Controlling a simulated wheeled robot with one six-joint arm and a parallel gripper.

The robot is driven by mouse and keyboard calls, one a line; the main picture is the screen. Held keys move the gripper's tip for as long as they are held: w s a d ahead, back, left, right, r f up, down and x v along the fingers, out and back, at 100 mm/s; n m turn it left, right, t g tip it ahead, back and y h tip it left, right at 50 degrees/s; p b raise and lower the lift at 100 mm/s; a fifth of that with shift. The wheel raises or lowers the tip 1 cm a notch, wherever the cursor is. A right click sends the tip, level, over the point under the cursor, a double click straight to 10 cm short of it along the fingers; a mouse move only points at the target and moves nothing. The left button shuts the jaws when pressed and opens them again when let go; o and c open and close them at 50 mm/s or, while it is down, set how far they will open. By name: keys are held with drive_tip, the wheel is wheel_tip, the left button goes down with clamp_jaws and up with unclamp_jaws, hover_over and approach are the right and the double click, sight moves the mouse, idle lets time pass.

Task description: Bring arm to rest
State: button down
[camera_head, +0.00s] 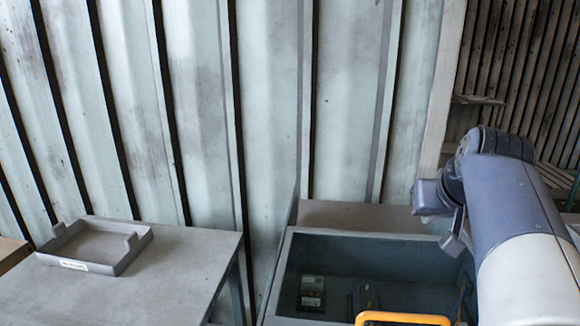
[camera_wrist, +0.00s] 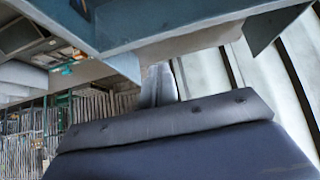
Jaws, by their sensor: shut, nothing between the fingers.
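My arm comes in from the lower right of the head view, bends at its top and hangs down to the left. My gripper (camera_head: 455,240) is at its end, small and partly hidden by my own arm links. It is shut and empty, above the right rear edge of an open grey bin (camera_head: 340,238), and appears clear of it.
The bin holds small dark parts (camera_head: 311,292). A yellow-orange handle (camera_head: 400,318) shows at the bottom edge. A grey table (camera_head: 180,270) on the left carries a shallow labelled tray (camera_head: 62,263). A corrugated metal wall (camera_head: 270,110) stands behind.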

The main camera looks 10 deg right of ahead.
drive_tip(key=shift+f, duration=0.1)
drive_tip(key=x, duration=0.5)
drive_tip(key=b+x, duration=0.1)
drive_tip(key=x, duration=0.2)
drive_tip(key=shift+s+f, duration=0.2)
drive_tip(key=shift+f, duration=0.45)
